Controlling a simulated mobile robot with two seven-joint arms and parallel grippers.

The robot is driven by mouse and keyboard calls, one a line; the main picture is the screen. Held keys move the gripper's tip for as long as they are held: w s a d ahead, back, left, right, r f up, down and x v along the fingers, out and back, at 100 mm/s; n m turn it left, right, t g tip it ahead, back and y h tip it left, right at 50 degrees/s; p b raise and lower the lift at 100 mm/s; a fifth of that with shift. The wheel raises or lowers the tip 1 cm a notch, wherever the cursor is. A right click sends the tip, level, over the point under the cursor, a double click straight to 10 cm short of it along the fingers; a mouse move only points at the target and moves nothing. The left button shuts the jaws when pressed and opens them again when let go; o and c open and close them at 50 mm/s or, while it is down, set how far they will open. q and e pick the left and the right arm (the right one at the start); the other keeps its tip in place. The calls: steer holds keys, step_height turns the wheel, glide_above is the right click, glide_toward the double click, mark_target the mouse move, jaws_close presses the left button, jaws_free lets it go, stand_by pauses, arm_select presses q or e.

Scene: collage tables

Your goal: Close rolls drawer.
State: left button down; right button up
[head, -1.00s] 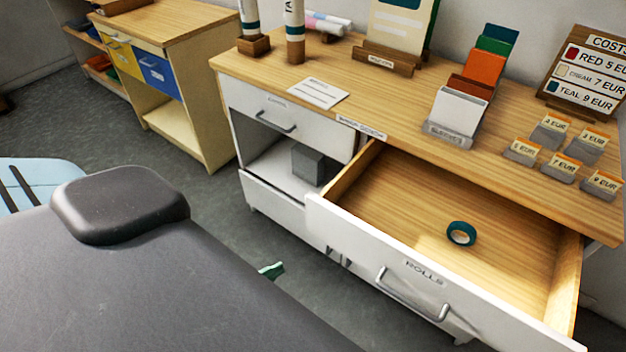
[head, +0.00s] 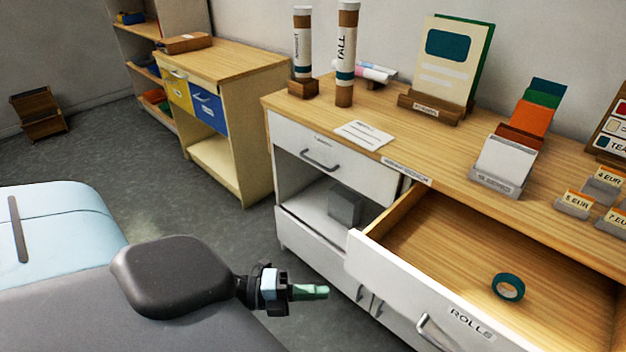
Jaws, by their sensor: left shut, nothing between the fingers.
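The rolls drawer (head: 400,292) is pulled far out of the white cabinet at the lower right, with a wooden inside and a "ROLLS" label on its white front. Its grey bar handle (head: 437,334) is cut by the bottom edge of the view. A teal tape roll (head: 508,287) lies inside the drawer. My left gripper (head: 322,291) has green fingertips, is shut and empty, and is to the left of the drawer's front left corner, apart from it as far as I can see. My right gripper is not in view.
The cabinet top (head: 420,150) bears two tubes, a card stand (head: 445,70), a sample holder (head: 503,165) and price tags. A grey block (head: 345,206) sits in the open shelf left of the drawer. A yellow side cabinet (head: 238,130) stands behind left. Grey floor lies between.

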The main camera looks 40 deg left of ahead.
mark_target(379, 279)
arm_select(q)
steer(key=shift+w+d+p, duration=0.2)
steer(key=shift+w+d, duration=0.6)
steer(key=shift+w, duration=0.7)
steer(key=shift+w+d+p, duration=0.25)
steer(key=shift+w+d, duration=0.55)
steer(key=shift+w, duration=0.65)
steer(key=shift+w+d+p, duration=0.2)
steer(key=shift+w+d, duration=0.6)
steer(key=shift+w, duration=0.7)
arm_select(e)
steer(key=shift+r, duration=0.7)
